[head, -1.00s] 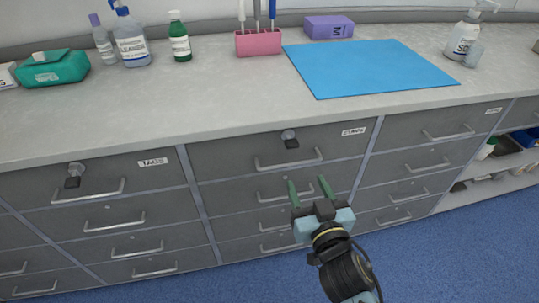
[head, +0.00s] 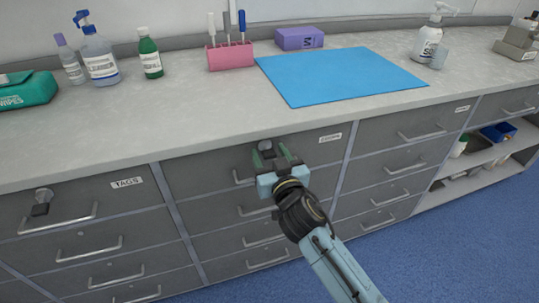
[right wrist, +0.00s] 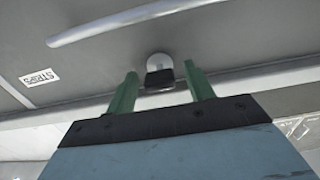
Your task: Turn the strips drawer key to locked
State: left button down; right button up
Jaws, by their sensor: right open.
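The strips drawer (head: 318,152) is the grey top drawer of the middle column, labelled STRIPS. Its key shows in the right wrist view as a black bow (right wrist: 160,79) in a round silver lock (right wrist: 161,61). My left gripper is not in view.
The strips drawer's bar handle is close to the lock and partly hidden by my gripper. The tags drawer (head: 75,205) at the left has its own key (head: 41,203). The counter (head: 190,125) overhangs the drawers and holds bottles and a blue mat (head: 340,77).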

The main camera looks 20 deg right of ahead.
jog(key=shift+w, duration=0.25)
jog(key=c, duration=1)
